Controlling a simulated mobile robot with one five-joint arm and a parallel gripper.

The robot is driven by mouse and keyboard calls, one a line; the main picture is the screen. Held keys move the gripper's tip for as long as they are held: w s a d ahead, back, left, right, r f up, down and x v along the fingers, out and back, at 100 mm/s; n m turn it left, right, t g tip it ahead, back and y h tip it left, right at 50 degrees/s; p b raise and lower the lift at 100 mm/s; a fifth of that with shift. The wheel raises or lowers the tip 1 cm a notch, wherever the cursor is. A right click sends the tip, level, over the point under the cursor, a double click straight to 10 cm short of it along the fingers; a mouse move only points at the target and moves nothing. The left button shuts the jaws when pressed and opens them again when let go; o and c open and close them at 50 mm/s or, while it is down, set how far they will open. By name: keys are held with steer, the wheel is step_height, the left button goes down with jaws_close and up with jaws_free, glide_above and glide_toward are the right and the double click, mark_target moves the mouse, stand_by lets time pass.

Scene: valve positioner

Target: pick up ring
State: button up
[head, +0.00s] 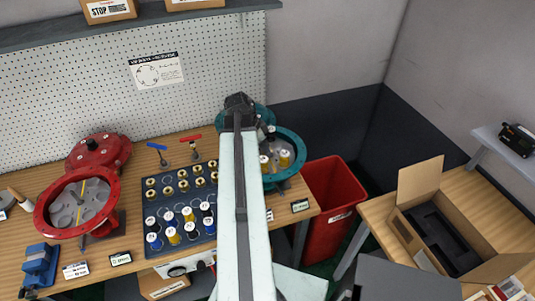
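Several small brass-coloured rings (168,190) with dark centres sit in the upper part of a dark tray (137,222) on the workbench. I cannot tell which one is the task's ring. My arm reaches up the middle of the head view. My gripper (239,101) is at its far end, over the teal round housing (291,141), to the right of and beyond the tray. Its fingers are too small and dark to tell whether they are open or hold anything. My arm hides part of the teal housing and the bench to the right of the tray.
Blue, yellow and black white-topped cylinders (172,236) fill the tray's lower part. An open red housing (42,215) and a blue vise (38,262) are at left. Red and blue T-handles (190,138) stand behind the tray. A red bin (335,190) and an open carton (420,183) are at right.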

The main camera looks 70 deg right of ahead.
jaws_close()
step_height(320, 180, up, 10)
steer(key=p, duration=1)
steer(key=shift+r, duration=0.15)
